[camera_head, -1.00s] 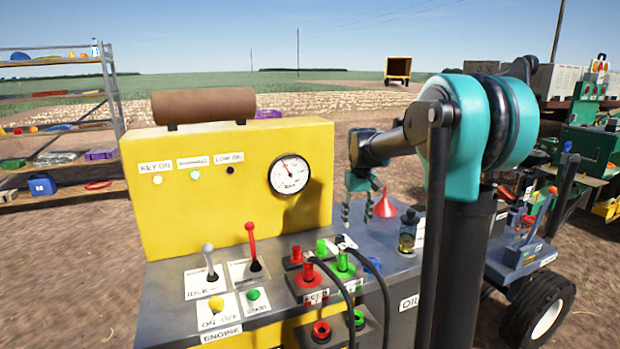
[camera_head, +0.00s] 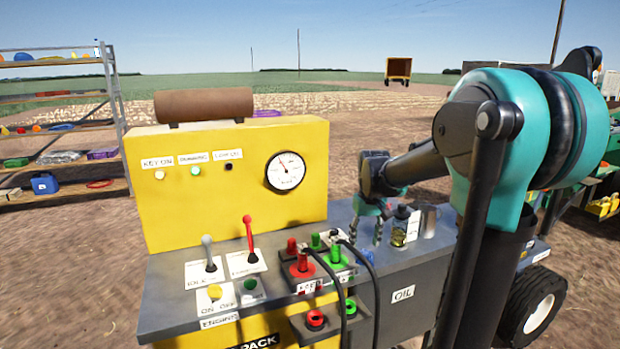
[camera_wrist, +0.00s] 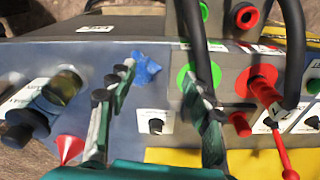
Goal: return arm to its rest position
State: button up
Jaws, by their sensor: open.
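My gripper (camera_head: 367,232) hangs above the grey bench top at the right of the yellow control panel. It is open with nothing between its fingers; both dark green fingers show apart in the wrist view (camera_wrist: 157,78). A teal and black joint of my arm fills the right of the head view. From there the arm reaches left to the gripper. In the wrist view a blue rag-like piece (camera_wrist: 146,68) lies on the bench below the fingers, and a red funnel (camera_wrist: 68,148) is at lower left. The funnel is not visible in the head view.
Red and green hose couplings (camera_head: 318,262) with black hoses stand left of my gripper. An oil bottle (camera_head: 400,226) stands right beside it. A shelf rack (camera_head: 112,100) is far left.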

jog(key=s+d+f+m+t, duration=0.1)
jog(key=s+f, duration=0.5)
jog(key=s, duration=0.4)
jog(key=s+d+f+m+t, duration=0.1)
jog(key=s+f+t, duration=0.1)
jog(key=s+f, duration=0.5)
jog(key=s, duration=0.3)
jog(key=shift+s+d+f, duration=0.2)
jog(key=shift+s+d, duration=0.1)
